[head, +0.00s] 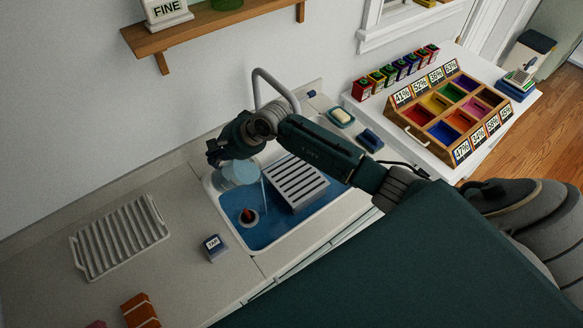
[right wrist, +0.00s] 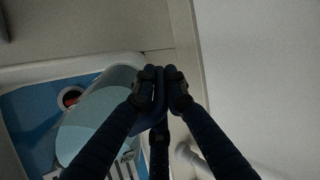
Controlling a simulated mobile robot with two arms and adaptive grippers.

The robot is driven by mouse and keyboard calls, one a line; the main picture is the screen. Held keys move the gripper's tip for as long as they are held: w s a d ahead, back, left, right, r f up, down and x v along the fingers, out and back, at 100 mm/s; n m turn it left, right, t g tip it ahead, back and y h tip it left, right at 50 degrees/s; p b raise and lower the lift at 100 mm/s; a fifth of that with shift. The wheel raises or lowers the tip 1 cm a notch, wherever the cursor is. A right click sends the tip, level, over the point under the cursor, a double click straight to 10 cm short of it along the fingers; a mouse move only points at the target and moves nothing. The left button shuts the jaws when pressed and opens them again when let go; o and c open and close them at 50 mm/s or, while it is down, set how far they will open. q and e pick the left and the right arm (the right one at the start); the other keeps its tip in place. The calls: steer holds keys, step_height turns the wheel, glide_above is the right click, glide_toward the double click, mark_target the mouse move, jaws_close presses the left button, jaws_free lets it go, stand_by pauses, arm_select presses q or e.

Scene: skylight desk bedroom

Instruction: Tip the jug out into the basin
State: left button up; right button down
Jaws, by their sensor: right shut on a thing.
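The clear jug (head: 240,172), with pale blue liquid in it, is held over the left part of the basin (head: 272,232). It looks tilted, and a thin pale streak runs down beside it into the basin. My right gripper (head: 217,152) is shut on the jug at its back left side. In the right wrist view the jug (right wrist: 98,122) lies left of the closed fingers (right wrist: 160,88), which cover part of it; the basin (right wrist: 25,118) shows blue below. My left gripper is out of view.
A grey slatted rack (head: 298,183) stands in the basin, beside a round drain fitting (head: 249,216). The faucet (head: 277,80) arches behind my right arm. A small labelled box (head: 214,248) and a white drying rack (head: 120,238) sit on the counter to the left.

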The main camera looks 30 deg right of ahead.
steer(key=shift+r+b, duration=0.25)
steer(key=shift+b, duration=0.05)
steer(key=shift+d+r+t+y+b, duration=0.1)
steer(key=shift+r+t+y+b, duration=0.2)
steer(key=shift+t+b, duration=0.1)
steer(key=shift+r, duration=0.15)
steer(key=shift+s, duration=0.1)
stand_by(0.5)
steer(key=shift+d+r+t+b, duration=0.15)
steer(key=shift+t+b, duration=0.15)
steer(key=shift+b, duration=0.2)
steer(key=shift+s+r+y+b, duration=0.15)
steer(key=shift+r+y+b, duration=0.15)
steer(key=shift+r, duration=0.05)
stand_by(0.4)
steer(key=shift+s+d+r+t+b, duration=0.15)
steer(key=shift+t+b, duration=0.15)
steer(key=shift+b, duration=0.3)
steer(key=shift+r, duration=0.1)
